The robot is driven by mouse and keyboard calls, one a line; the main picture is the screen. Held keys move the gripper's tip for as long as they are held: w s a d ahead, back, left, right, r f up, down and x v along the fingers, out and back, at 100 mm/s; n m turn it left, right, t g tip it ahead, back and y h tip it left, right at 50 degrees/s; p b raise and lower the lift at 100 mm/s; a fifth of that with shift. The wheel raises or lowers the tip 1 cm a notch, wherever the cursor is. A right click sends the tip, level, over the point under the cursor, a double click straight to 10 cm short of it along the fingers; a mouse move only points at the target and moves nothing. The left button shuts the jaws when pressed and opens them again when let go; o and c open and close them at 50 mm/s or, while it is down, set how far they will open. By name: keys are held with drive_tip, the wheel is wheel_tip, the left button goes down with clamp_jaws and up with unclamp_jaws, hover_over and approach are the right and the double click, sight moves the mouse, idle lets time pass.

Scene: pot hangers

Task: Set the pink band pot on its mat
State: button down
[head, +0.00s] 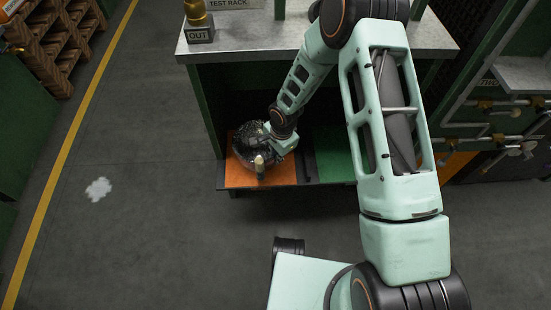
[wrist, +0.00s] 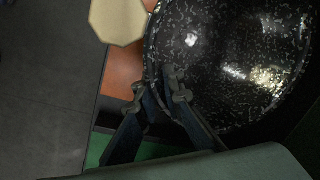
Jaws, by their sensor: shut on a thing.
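A black, white-speckled pot (head: 252,150) is over the orange mat (head: 285,174) on the low shelf; I cannot tell whether its base touches the mat. No pink band shows on it. It fills the right of the wrist view (wrist: 235,60), its glossy, rounded surface facing the camera. My gripper (head: 278,143) is at the pot's right side in the head view. In the wrist view, the fingers (wrist: 167,84) meet at the pot's near edge and are shut on it. The exact grip point is partly hidden.
A small cream-topped object (head: 260,163) stands close in front of the pot; its pale top is near the pot in the wrist view (wrist: 118,20). A dark divider (head: 308,158) separates the green mat (head: 335,155). The counter (head: 255,42) overhangs the shelf. The floor left is open.

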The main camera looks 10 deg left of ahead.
drive_tip(key=shift+w+a, duration=0.1)
drive_tip(key=c, duration=2.5)
unclamp_jaws()
drive_tip(key=shift+f, duration=0.15)
drive_tip(key=o, duration=0.5)
drive_tip(key=shift+c, duration=0.2)
wheel_tip(320, 180, up, 12)
drive_tip(key=s+d+p, duration=0.1)
drive_tip(key=p, duration=0.2)
drive_tip(key=shift+s+d+p, duration=0.15)
drive_tip(key=shift+d+p, duration=0.1)
drive_tip(key=shift+p, duration=0.05)
